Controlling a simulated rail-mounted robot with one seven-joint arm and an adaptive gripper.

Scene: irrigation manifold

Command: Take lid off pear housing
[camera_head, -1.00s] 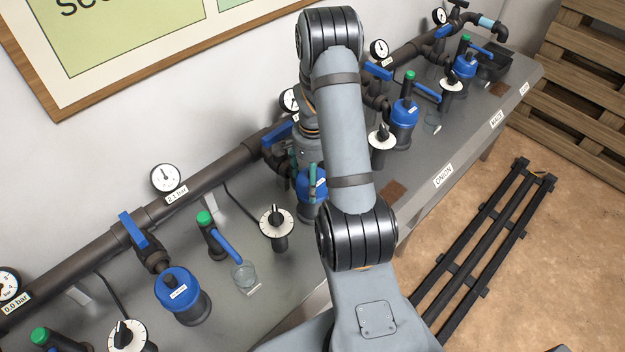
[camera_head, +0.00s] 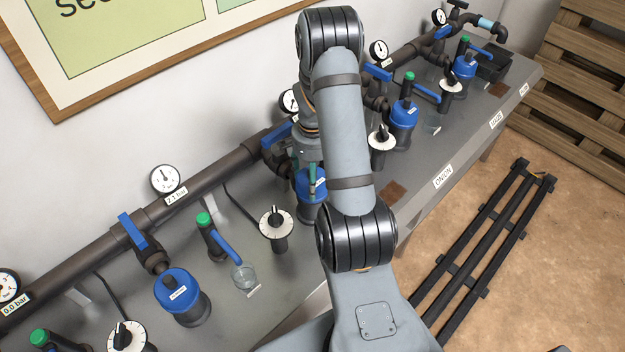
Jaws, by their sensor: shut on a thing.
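My gripper (camera_head: 311,170) is mostly hidden behind my arm. Its fingers point down at the top of a blue-lidded housing (camera_head: 311,207) in the middle of the bench, and it is shut on the blue lid (camera_head: 304,185). The lid sits on or right at the dark body; I cannot see a gap between them. The lid's small label is too small to read, and my arm covers the bench label in front. Another blue-lidded housing (camera_head: 182,297) stands at the lower left, well apart from my gripper.
A dark pipe (camera_head: 205,182) with gauges and blue valve levers runs along the wall behind. A white dial (camera_head: 276,222) and a green-topped valve (camera_head: 207,225) stand to the left. Another blue-lidded housing (camera_head: 403,117) and a white dial (camera_head: 382,138) stand to the right.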

